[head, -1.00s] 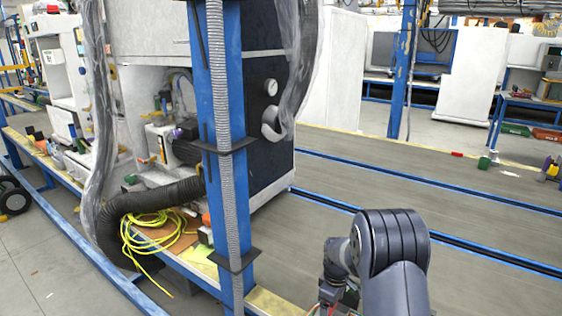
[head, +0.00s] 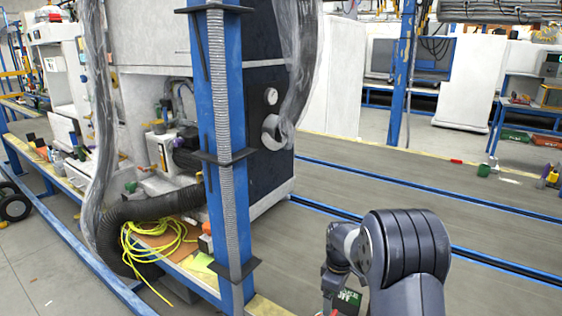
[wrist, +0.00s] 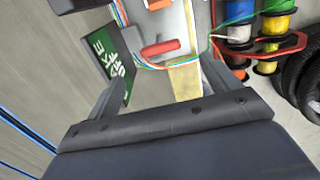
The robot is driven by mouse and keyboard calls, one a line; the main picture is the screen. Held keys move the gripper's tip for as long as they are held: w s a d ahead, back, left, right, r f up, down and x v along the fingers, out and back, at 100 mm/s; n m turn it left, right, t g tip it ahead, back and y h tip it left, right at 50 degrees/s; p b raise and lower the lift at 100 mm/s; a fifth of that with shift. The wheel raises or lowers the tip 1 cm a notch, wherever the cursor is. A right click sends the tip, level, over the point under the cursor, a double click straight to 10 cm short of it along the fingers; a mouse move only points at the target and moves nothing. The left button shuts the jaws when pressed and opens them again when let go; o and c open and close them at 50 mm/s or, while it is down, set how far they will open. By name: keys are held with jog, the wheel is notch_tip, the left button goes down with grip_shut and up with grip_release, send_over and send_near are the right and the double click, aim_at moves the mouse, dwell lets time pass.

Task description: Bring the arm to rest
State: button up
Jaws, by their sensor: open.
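My dark grey arm (head: 405,255) reaches up from the bottom of the head view, bent at a rounded joint, with a thinner wrist link hanging at its left. The gripper itself is cut off or hidden there. In the wrist view my gripper (wrist: 170,75) is open, its two grey fingers spread wide. I see nothing held between them. A green box with white lettering (wrist: 117,62) shows beside the left finger; whether they touch I cannot tell. Beyond the fingers lie a red-orange handled item (wrist: 160,48) and thin coloured wires.
A blue post (head: 226,130) with a grey ribbed hose stands left of my arm, before a white and black machine. A yellow cable coil (head: 155,240) lies near its foot. Grey floor with blue rails lies beyond my arm.

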aim_at(332, 315)
notch_tip(332, 315, down, 9)
jog(key=shift+r+b, duration=0.15)
jog(key=shift+b, duration=0.4)
jog(key=shift+r+m, duration=0.25)
jog(key=shift+m, duration=0.55)
jog(key=m, duration=0.7)
jog(key=shift+m, duration=0.3)
jog(key=m, duration=0.4)
jog(key=shift+m+b, duration=0.3)
jog(key=shift+b, duration=0.05)
jog(key=m, duration=0.4)
jog(key=shift+r, duration=1.4)
